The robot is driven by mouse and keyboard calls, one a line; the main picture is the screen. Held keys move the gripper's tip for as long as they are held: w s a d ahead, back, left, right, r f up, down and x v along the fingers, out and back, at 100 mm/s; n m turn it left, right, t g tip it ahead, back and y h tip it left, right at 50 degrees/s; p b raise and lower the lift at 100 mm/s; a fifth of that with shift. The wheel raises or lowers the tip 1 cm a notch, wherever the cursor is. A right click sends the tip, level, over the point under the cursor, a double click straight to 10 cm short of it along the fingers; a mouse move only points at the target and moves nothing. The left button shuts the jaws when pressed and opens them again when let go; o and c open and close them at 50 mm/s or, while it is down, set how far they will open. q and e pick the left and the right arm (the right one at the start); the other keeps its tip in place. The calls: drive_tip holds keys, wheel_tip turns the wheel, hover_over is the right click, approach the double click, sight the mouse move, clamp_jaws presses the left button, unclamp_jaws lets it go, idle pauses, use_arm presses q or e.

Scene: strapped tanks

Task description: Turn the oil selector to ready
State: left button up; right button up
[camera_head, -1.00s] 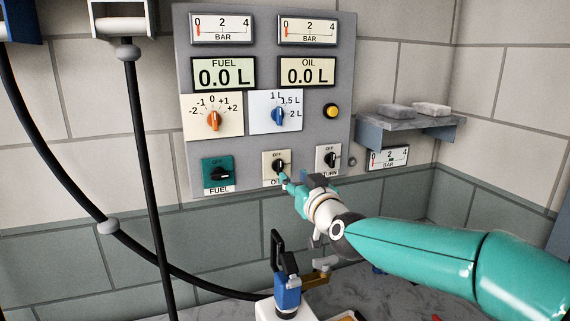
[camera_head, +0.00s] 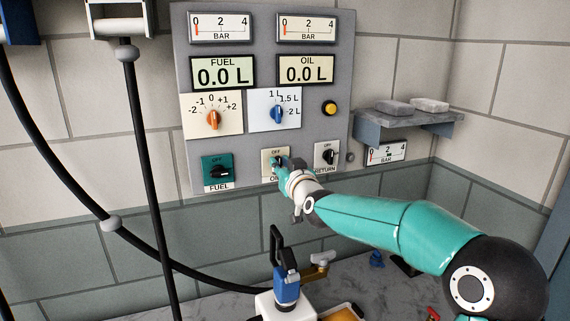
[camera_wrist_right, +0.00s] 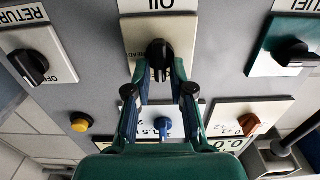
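The oil selector is a black knob on a cream plate (camera_head: 268,154) at the lower middle of the grey panel, labelled OIL. The wrist view shows the panel upside down, with the knob (camera_wrist_right: 159,55) between my right fingertips. My right gripper (camera_head: 279,166) is at the plate and covers most of the knob in the head view. In the wrist view its fingers (camera_wrist_right: 159,80) are spread on both sides of the knob, with a narrow gap seeming to show on each side. I cannot tell exactly where the knob points. My left gripper is in neither view.
The fuel selector (camera_head: 219,172) sits left of the oil plate and the return selector (camera_head: 328,157) right of it. A blue knob (camera_head: 277,114), an orange knob (camera_head: 213,120) and a yellow button (camera_head: 330,108) are above. A shelf (camera_head: 412,123) juts out at right.

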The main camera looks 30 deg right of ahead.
clamp_jaws()
drive_tip(key=shift+s+d+f+m+b, duration=0.1)
drive_tip(key=shift+d+f+m+b, duration=0.15)
drive_tip(key=shift+m+b, duration=2.05)
drive_tip(key=shift+w+d+f+m+b, duration=0.15)
drive_tip(key=shift+m+b, duration=0.8)
drive_tip(key=shift+m, duration=2.75)
drive_tip(key=shift+s+d+f+m+b, duration=0.15)
drive_tip(key=shift+f+m+b, duration=0.15)
drive_tip(key=shift+m+b, duration=2)
drive_tip(key=shift+m+p, duration=0.65)
drive_tip(key=shift+m, duration=0.25)
